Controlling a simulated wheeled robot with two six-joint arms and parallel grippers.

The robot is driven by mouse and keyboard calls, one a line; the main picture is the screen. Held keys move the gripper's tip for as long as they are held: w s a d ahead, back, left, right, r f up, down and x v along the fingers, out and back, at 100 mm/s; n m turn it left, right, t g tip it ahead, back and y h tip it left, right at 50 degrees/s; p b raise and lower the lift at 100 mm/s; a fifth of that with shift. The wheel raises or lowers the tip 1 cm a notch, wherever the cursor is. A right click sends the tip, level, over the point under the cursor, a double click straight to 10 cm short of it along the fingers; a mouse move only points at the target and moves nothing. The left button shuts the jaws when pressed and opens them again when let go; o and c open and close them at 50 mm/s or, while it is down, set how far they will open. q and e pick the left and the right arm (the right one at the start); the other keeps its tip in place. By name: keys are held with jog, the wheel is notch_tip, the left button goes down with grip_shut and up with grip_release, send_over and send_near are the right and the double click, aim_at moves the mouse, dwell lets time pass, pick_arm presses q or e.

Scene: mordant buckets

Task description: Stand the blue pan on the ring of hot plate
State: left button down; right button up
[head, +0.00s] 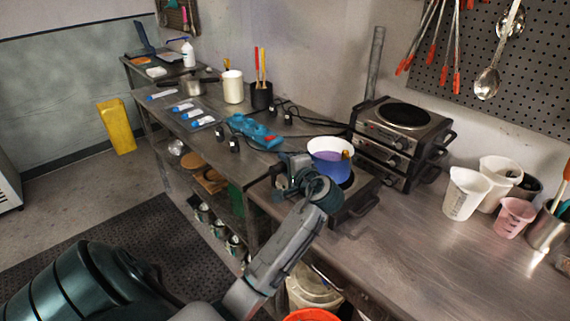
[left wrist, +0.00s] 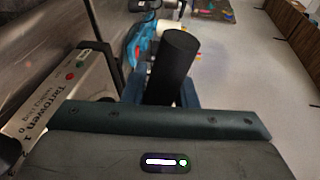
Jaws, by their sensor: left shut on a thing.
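The blue pan (head: 329,168) has a white inside and a violet content. It looks upright in the head view, over the single hot plate (head: 357,207) on the steel bench. It hides most of the ring, and I cannot tell whether its base touches it. My left gripper (head: 296,164) is at the pan's left side, shut on its handle. In the left wrist view the black handle (left wrist: 174,65) stands between the fingers, and the hot plate (left wrist: 62,105) is at the left. My right gripper is out of view.
Stacked hot plates (head: 400,140) stand behind right of the pan. A blue tool (head: 253,131) lies on the bench to the left. White beakers (head: 466,192) and a pink beaker (head: 514,217) stand at the right. The front right bench is clear.

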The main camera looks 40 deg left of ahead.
pick_arm(q)
jog(key=c, duration=1.1)
grip_release()
jog(key=shift+s+r, duration=0.1)
jog(key=shift+d+f, duration=0.25)
jog(key=shift+d, duration=0.05)
jog(key=b+v, duration=0.1)
jog(key=v, duration=0.4)
jog(key=b+v, duration=0.2)
jog(key=v, duration=0.3)
jog(key=shift+s+d+r, duration=0.15)
jog(key=shift+r, duration=0.1)
